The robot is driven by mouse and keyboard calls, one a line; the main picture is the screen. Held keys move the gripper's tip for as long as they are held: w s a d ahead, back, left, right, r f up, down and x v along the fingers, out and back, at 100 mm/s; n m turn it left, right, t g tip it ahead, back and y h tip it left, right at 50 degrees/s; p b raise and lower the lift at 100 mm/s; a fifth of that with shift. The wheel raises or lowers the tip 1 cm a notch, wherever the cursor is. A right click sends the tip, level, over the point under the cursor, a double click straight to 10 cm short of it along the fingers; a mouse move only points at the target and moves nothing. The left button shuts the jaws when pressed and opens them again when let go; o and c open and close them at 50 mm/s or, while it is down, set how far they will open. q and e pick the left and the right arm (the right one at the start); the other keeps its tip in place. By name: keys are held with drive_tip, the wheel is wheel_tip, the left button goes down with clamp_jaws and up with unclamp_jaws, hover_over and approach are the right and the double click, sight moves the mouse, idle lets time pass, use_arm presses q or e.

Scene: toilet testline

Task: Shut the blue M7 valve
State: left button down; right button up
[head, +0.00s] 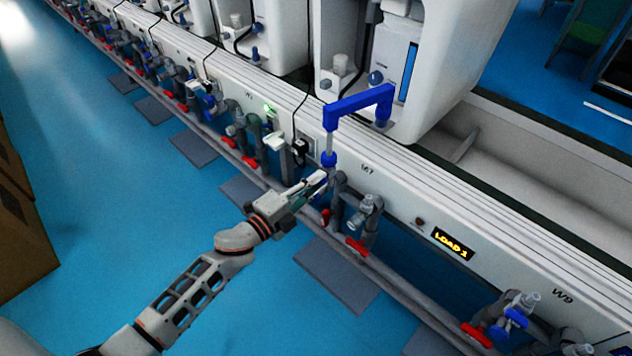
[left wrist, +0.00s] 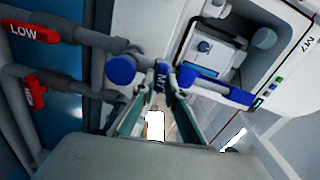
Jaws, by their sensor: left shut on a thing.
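The blue M7 valve (left wrist: 160,76) shows in the left wrist view as a small blue handle with M7 on it, between my fingertips. My left gripper (left wrist: 158,92) is shut on that handle, one finger on each side. In the head view my left gripper (head: 319,181) reaches the pipes at the front of the bench, just below a blue bent pipe (head: 358,101). The fingers largely hide the valve there. My right gripper is in neither view.
Red valve handles (head: 357,246) sit on the lower pipe beside my gripper. The wrist view shows a red LOW handle (left wrist: 34,31) at the left. A LOAD1 display (head: 451,243) is on the bench front. The blue floor (head: 130,210) is open at the left.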

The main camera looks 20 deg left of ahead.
use_arm(q)
drive_tip(key=shift+f, duration=0.1)
drive_tip(key=c, duration=2)
unclamp_jaws()
drive_tip(key=shift+c, duration=0.2)
drive_tip(key=shift+s, duration=0.1)
drive_tip(key=v, duration=1.2)
